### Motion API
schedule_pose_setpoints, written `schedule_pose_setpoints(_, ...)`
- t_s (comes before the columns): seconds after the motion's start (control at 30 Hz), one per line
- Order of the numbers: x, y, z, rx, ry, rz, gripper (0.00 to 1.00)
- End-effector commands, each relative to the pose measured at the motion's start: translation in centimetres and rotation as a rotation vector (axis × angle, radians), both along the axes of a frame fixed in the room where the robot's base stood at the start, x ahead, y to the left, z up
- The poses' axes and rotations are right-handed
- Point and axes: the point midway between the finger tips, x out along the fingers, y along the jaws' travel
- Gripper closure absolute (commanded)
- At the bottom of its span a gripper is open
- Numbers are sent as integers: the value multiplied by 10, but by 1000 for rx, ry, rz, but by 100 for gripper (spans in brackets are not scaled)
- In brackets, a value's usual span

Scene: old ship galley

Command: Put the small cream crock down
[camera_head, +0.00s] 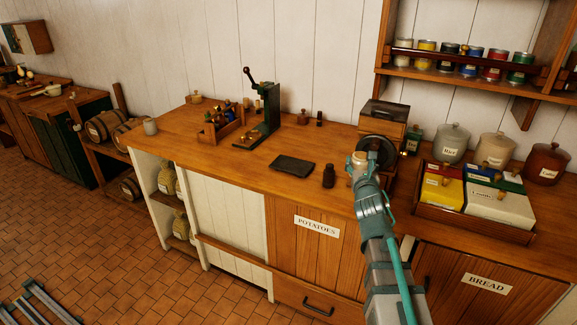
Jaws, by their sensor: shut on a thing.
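The small cream crock (357,161) is at the tip of my gripper (362,180), in the right middle of the head view. My gripper is shut on it, and its fingers hide the lower part. The crock appears upright. It shows in front of the counter's right part, just left of a dark round wheel. I cannot tell whether its base touches the wooden counter (230,160).
A black press (262,115) is farther back. A wheeled machine (383,135) stands close behind. A tray of boxes (470,226) is at right. Bare counter lies at left.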

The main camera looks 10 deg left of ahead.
Motion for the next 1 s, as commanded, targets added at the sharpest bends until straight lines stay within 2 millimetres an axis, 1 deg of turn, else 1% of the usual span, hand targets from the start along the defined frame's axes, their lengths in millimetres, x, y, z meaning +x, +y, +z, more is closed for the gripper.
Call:
schedule_pose_setpoints(0.13,13,21,2,-1,-1,16,91)
schedule_pose_setpoints(0.2,21,35,4,-1,-1,26,91)
schedule_pose_setpoints(0.27,30,53,6,-2,-1,37,92)
schedule_pose_setpoints(0.3,36,68,7,-3,-2,46,92)
schedule_pose_setpoints(0.4,51,103,11,-3,-2,65,91)
schedule_pose_setpoints(0.5,59,131,15,-2,-2,79,91)
schedule_pose_setpoints(0.6,64,150,18,0,-1,87,91)
schedule_pose_setpoints(0.7,67,161,19,-1,-2,92,91)
schedule_pose_setpoints(0.77,71,165,18,0,-1,93,91)
schedule_pose_setpoints(0.87,84,170,12,-2,-1,94,91)
schedule_pose_setpoints(1.0,112,176,-1,-1,0,93,91)
